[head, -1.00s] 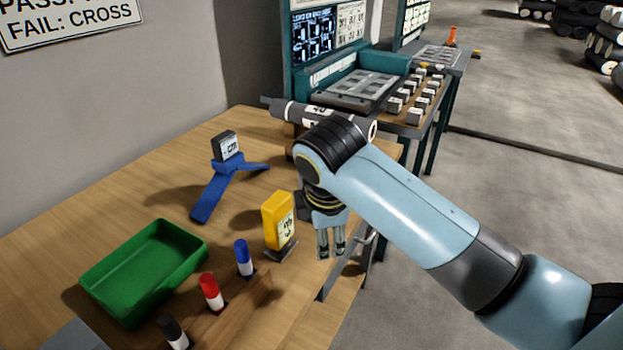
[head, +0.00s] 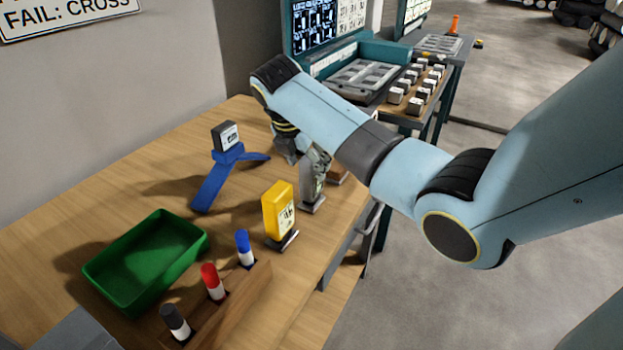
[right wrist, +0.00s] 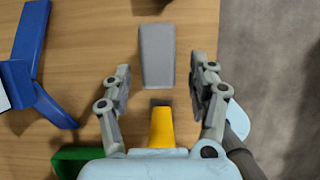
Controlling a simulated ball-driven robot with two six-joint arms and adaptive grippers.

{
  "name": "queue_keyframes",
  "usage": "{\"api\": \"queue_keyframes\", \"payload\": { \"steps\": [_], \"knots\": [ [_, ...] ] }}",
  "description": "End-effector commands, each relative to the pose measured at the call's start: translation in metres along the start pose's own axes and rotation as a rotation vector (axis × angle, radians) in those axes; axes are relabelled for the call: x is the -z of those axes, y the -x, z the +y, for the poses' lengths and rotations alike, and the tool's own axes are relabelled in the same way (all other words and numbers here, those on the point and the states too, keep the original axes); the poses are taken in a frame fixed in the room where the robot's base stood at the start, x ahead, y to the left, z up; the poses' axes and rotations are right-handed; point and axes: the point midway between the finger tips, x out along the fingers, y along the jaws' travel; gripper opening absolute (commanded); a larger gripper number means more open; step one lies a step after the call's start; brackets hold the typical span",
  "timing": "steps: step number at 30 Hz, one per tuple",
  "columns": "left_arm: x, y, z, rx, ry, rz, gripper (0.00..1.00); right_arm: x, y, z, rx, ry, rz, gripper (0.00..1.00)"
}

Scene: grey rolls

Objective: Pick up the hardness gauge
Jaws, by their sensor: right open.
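My right gripper (head: 303,160) is open and points down just above a grey upright device (head: 311,192), which stands on a dark foot near the table's right edge. In the right wrist view the grey device (right wrist: 157,55) lies between the lines of the open fingers, slightly ahead of the tips, with no visible contact. A yellow upright device (head: 278,211) with a white label stands in front of it, and shows low between the finger links in the wrist view (right wrist: 161,128). No readable marking tells which is the hardness gauge. My left gripper is out of view.
A blue stand with a small display box (head: 226,137) is at the left. A green tray (head: 145,292) and a wooden rack (head: 240,297) with black, red and blue markers are in front. A wooden block (head: 339,176) shows behind the grey device. The table's left is mostly clear.

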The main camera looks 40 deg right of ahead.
Motion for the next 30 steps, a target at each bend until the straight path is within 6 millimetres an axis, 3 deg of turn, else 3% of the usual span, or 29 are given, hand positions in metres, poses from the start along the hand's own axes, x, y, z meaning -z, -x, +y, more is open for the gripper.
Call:
{"api": "queue_keyframes", "payload": {
  "steps": [10, 19, 30],
  "knots": [
    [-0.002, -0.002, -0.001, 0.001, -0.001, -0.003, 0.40, -0.004, -0.047, 0.001, 0.000, -0.001, 0.000, 0.60],
    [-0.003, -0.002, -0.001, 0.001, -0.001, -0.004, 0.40, -0.005, -0.052, 0.002, -0.002, -0.001, 0.000, 0.60],
    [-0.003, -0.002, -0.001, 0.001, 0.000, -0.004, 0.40, -0.004, -0.052, 0.001, -0.001, -0.001, 0.000, 0.13]
  ]
}}
